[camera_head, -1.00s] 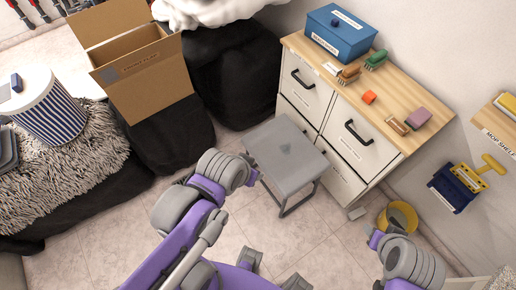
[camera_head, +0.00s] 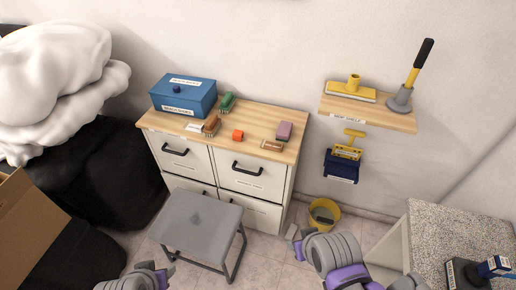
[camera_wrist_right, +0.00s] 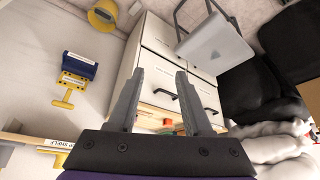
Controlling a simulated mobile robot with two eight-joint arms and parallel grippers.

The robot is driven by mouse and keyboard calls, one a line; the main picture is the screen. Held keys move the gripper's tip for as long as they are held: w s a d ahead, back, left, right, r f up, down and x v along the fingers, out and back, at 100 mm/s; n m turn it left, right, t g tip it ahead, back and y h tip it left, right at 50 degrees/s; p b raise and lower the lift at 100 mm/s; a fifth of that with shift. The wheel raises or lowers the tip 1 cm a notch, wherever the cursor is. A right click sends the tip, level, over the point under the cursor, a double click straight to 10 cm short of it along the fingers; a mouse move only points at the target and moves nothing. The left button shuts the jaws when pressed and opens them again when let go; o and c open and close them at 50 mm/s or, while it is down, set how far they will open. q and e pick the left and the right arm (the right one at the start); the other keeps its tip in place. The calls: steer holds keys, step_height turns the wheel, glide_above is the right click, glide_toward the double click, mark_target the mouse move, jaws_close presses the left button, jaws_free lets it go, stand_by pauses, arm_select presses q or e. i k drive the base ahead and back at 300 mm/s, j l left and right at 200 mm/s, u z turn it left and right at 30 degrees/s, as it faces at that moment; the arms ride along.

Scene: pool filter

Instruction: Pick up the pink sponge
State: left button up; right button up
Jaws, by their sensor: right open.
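The pink sponge (camera_head: 284,131) is a small block on the right part of the wooden top of the white cabinet (camera_head: 262,158), near the back wall. My right gripper (camera_head: 294,240) is low in front of the cabinet, well below and apart from the sponge. In the right wrist view my right gripper (camera_wrist_right: 158,75) has its fingers spread with nothing between them. The sponge cannot be made out in that view. My left gripper (camera_head: 170,262) is at the lower left, near the grey stool, and its jaws are too small to read.
A brown brush (camera_head: 211,125), a green brush (camera_head: 227,102), an orange block (camera_head: 238,135) and a blue box (camera_head: 183,96) share the cabinet top. A grey stool (camera_head: 197,222) stands in front. A yellow bucket (camera_head: 323,214) is right of the cabinet, below a mop shelf (camera_head: 368,112).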

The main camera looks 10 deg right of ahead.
mark_target(285, 129)
steer(key=i+l+u, duration=0.4)
steer(key=l, duration=0.3)
steer(key=i+l+u, duration=0.25)
steer(key=l, duration=0.15)
